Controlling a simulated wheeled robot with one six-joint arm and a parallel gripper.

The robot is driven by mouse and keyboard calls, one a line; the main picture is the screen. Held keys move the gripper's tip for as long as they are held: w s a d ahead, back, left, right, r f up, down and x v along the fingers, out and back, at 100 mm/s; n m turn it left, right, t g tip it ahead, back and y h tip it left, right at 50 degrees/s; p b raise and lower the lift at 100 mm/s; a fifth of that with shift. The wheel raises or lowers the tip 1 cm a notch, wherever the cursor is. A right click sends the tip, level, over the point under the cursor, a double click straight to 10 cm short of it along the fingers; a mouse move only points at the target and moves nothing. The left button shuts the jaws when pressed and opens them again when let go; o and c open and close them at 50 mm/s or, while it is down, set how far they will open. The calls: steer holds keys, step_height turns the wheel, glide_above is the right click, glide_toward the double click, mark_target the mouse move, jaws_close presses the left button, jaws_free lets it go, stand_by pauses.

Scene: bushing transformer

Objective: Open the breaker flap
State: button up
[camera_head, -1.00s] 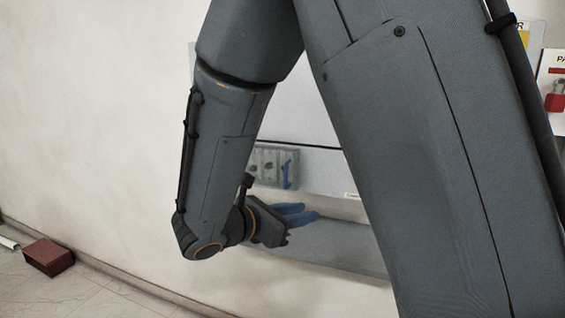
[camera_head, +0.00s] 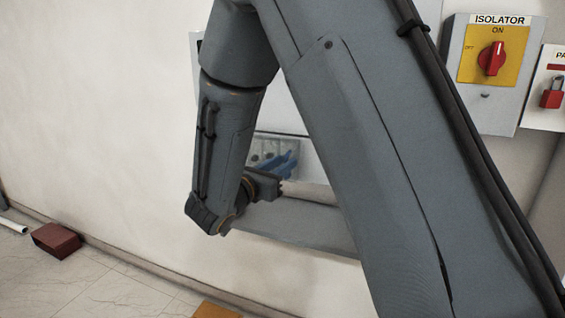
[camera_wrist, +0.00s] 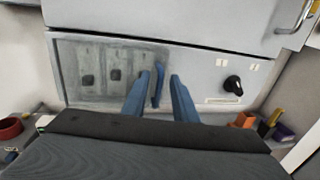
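The breaker flap (camera_wrist: 100,72) is a see-through grey panel, shut, at the left of the cabinet's lower front in the wrist view. Dark breaker switches show behind it. Its upright blue handle (camera_wrist: 158,86) is at its right edge. My gripper (camera_wrist: 160,78) is open, with one blue finger on each side of the handle in this view. The handle looks closer to the left finger; I cannot tell whether they touch. In the head view the flap (camera_head: 262,150) is partly hidden by my gripper (camera_head: 286,163), whose blue fingers reach its right part.
A black knob (camera_wrist: 232,85) sits right of the flap, and a metal door handle (camera_wrist: 292,18) is above right. A shelf below holds a red ring-shaped object (camera_wrist: 10,128) and an orange block (camera_wrist: 244,120). The isolator box (camera_head: 492,60) is on the right wall.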

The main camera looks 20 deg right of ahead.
steer(key=shift+c, duration=0.4)
jaws_close()
stand_by(1.1)
